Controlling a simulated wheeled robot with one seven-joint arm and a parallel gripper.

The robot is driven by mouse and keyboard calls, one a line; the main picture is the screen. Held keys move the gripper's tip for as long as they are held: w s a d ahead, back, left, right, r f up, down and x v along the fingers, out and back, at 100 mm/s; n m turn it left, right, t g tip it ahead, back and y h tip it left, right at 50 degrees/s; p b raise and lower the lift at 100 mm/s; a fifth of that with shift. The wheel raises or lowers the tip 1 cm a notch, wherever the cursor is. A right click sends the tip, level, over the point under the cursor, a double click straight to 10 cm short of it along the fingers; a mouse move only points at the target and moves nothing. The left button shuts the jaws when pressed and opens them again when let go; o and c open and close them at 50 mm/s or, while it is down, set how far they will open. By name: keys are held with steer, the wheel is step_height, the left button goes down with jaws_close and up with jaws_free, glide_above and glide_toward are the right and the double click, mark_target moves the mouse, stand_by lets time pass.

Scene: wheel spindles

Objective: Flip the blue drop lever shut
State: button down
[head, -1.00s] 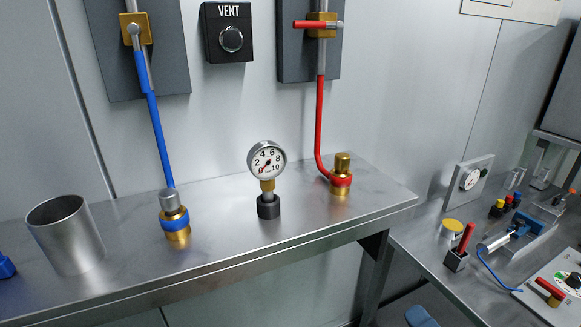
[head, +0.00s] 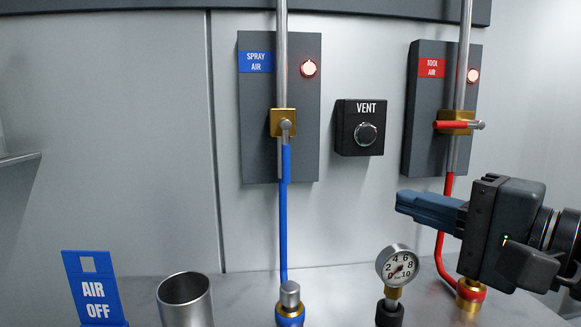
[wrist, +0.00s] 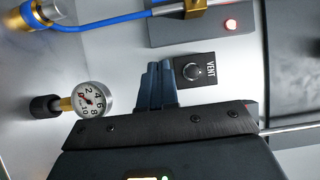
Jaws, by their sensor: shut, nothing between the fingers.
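The blue drop lever (head: 286,160) hangs straight down from the brass valve (head: 283,122) on the SPRAY AIR panel, in line with the grey pipe. In the wrist view its blue grip (wrist: 165,8) lies near the top edge, beside the brass valve (wrist: 195,6). My gripper (head: 399,202) is shut and empty, to the right of the lever and lower than the valve, pointing left. Its blue fingers also show closed together in the wrist view (wrist: 157,66), apart from the lever.
A VENT knob (head: 366,134) sits between the SPRAY AIR and TOOL AIR panels. The red lever (head: 452,125) is horizontal. A gauge (head: 397,265) stands below my fingers. A metal cup (head: 185,298) and a blue AIR OFF sign (head: 93,290) are at the left.

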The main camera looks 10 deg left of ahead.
mark_target(285, 152)
steer(key=shift+a+r+g+y, duration=0.2)
steer(key=shift+a+r, duration=0.2)
steer(key=shift+r, duration=0.2)
steer(key=shift+a+r+g+y, duration=0.2)
steer(key=shift+a+r, duration=0.15)
steer(key=shift+r, duration=0.25)
steer(key=s+a+p+x, duration=0.1)
steer(key=s+p+x, duration=0.1)
steer(key=x, duration=1.1)
steer(key=shift+a, duration=0.3)
steer(key=shift+f, duration=0.15)
steer(key=shift+a, duration=0.15)
